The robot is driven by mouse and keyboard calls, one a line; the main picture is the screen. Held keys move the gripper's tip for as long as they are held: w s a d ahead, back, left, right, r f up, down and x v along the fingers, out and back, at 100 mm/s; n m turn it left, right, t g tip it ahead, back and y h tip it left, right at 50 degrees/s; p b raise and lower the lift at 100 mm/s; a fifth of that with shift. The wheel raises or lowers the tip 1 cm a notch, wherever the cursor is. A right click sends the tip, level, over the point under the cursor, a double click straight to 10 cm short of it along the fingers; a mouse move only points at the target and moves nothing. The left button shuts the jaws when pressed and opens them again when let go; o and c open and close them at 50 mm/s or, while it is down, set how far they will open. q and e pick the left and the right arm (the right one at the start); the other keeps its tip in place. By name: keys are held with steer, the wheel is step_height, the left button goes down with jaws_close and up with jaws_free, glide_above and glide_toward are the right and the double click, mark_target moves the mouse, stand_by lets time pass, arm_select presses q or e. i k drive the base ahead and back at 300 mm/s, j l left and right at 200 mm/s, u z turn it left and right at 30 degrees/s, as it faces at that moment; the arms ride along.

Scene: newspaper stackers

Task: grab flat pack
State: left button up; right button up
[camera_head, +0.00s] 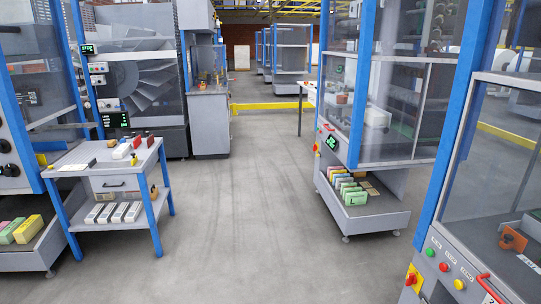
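Neither of my grippers is in view. I cannot tell which item is the flat pack. Several slim coloured packs (347,187) stand in a row on the low tray of the middle-right machine, with small flat brown pieces (370,189) beside them. Several pale flat packs (114,212) lie side by side on the lower shelf of the blue-legged cart at left. Green and yellow packs (28,229) lie in a low tray at the far left. All are some distance away and small in the view.
The cart (75,165) at left carries small items on top. A glass-fronted machine with a button panel (450,265) is close at lower right. The middle-right machine's low tray (375,220) juts into the aisle. The grey floor (245,215) between is clear.

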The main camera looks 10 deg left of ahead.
mark_target(119, 153)
steer(key=i+j+u, duration=0.15)
steer(key=i+u, duration=0.25)
steer(key=i, duration=0.65)
steer(key=i+l+u, duration=0.15)
steer(key=i+u, duration=0.25)
steer(key=i, duration=0.7)
